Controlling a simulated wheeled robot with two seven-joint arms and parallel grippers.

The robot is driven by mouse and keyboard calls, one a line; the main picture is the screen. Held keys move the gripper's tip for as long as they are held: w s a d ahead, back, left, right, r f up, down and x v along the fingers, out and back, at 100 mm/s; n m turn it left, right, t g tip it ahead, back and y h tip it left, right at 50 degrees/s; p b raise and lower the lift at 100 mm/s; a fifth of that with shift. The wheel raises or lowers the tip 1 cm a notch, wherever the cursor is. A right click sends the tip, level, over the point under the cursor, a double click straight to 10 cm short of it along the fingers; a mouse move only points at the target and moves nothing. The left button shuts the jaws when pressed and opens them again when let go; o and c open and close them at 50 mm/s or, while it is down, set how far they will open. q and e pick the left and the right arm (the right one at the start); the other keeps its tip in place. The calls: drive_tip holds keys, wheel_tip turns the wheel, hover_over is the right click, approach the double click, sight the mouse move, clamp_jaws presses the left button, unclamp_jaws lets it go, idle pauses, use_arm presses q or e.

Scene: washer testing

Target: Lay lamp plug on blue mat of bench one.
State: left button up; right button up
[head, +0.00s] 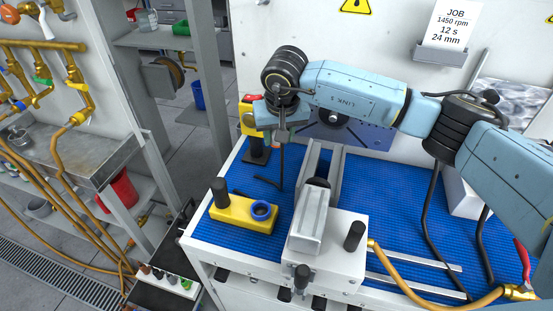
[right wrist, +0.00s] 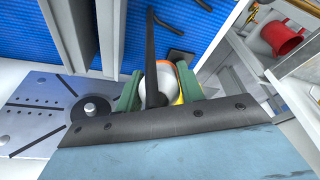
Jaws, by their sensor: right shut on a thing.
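My right gripper (head: 274,124) is above the far left part of the bench, its arm coming in from the right. In the right wrist view its green fingers (right wrist: 160,92) close on a white rounded piece (right wrist: 164,78), which I take to be the lamp plug. A black cord or rod (head: 282,168) hangs below the gripper towards the mat; whether its lower end touches is unclear. The plug itself is mostly hidden by the gripper in the head view. The blue mat (head: 384,190) covers the bench top. My left gripper is not in view.
A yellow block (head: 238,216) with a black knob and blue ring sits at the mat's left front. A silver rail fixture (head: 325,240) stands beside it. A yellow post with a red top (head: 250,117) stands behind. An orange hose (head: 425,301) crosses the front right.

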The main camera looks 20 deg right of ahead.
sight(279, 145)
wheel_tip(279, 145, down, 5)
drive_tip(key=shift+f+b, duration=0.1)
drive_tip(key=shift+b, duration=0.55)
use_arm(q)
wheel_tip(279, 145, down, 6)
drive_tip(key=b, duration=0.4)
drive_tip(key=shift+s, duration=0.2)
use_arm(e)
drive_tip(key=shift+s+f+x, duration=0.1)
drive_tip(key=shift+s+x, duration=0.25)
drive_tip(key=shift+x, duration=1.25)
drive_tip(key=shift+s+f+x, duration=0.1)
drive_tip(key=shift+s+x, duration=0.25)
drive_tip(key=shift+x, duration=1.25)
drive_tip(key=shift+s+f+x, duration=0.1)
drive_tip(key=shift+s+x, duration=0.3)
drive_tip(key=shift+x, duration=1.15)
drive_tip(key=shift+a, duration=0.2)
drive_tip(key=o, duration=1.1)
drive_tip(key=shift+o, duration=0.2)
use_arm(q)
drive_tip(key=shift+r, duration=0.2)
use_arm(e)
drive_tip(key=v, duration=1.3)
drive_tip(key=shift+r, duration=0.15)
